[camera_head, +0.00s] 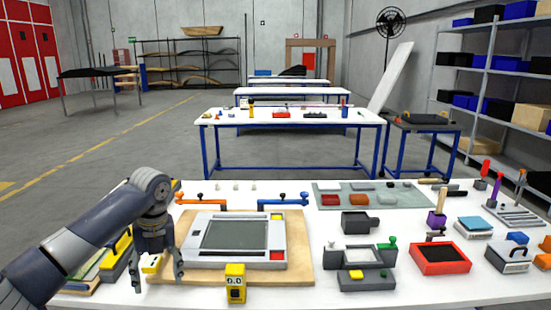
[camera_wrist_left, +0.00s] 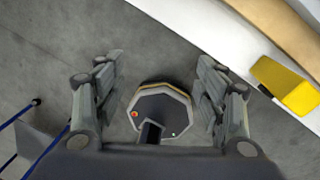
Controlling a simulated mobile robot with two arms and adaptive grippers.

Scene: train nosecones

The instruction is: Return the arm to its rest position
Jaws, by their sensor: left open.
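My left arm comes in from the left in the head view. Its gripper (camera_head: 158,280) points down near the front left edge of the white table (camera_head: 400,292), left of the wooden board (camera_head: 301,262). Its fingers are spread and hold nothing. In the left wrist view the open gripper (camera_wrist_left: 157,62) has grey floor behind it and the white table edge to its upper right. My right arm and gripper do not show.
A yellow block (camera_head: 235,283) stands at the board's front edge; it also shows in the left wrist view (camera_wrist_left: 285,86). A grey framed panel (camera_head: 236,236) lies on the board. Yellow-and-black items (camera_head: 117,252) lie left of the gripper. Tools and trays fill the table's right side.

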